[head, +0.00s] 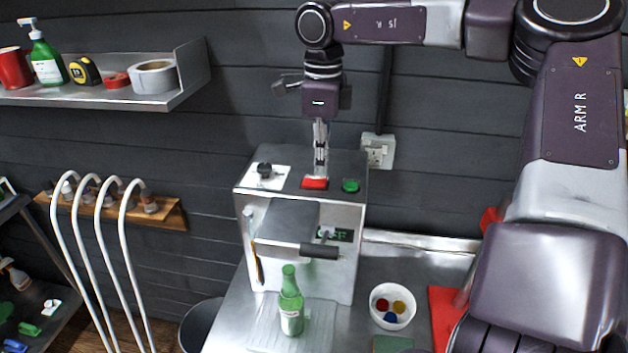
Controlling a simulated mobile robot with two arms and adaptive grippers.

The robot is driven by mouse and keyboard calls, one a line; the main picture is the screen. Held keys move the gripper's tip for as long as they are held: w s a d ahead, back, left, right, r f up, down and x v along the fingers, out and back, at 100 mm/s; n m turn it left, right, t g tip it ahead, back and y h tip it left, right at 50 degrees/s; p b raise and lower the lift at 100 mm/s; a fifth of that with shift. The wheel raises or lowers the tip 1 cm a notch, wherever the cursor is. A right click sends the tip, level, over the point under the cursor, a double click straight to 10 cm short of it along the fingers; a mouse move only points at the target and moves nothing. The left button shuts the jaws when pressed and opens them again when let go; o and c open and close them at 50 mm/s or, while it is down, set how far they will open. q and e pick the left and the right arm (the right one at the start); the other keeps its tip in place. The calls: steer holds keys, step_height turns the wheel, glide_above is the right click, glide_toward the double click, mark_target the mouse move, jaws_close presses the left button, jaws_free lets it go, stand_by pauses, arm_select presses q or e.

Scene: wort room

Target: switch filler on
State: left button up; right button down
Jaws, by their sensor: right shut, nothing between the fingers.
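The filler (305,225) is a grey metal box on a steel table. On its top are a red button (314,183), a green button (351,186) and a black knob (264,170) on a white plate. My right gripper (320,172) is shut and empty, pointing down at the red button, just over or touching it; I cannot tell which. The green button is free, just right of the fingertips. A small display (343,235) on the front shows green characters, partly hidden and hard to read. A green bottle (290,304) stands upright in front of the filler. My left gripper is out of view.
A white bowl (392,306) with coloured caps and a red cloth (443,312) are on the table at right. A wall socket (378,151) is behind the filler. White curved pipes (95,250) stand at left, below a shelf (110,96).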

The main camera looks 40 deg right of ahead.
mark_target(321, 182)
steer(key=shift+f+b, duration=0.9)
steer(key=shift+f, duration=0.25)
stand_by(0.8)
steer(key=shift+r, duration=0.1)
steer(key=shift+r+p, duration=1.75)
steer(key=shift+r, duration=1.75)
steer(key=shift+f, duration=0.15)
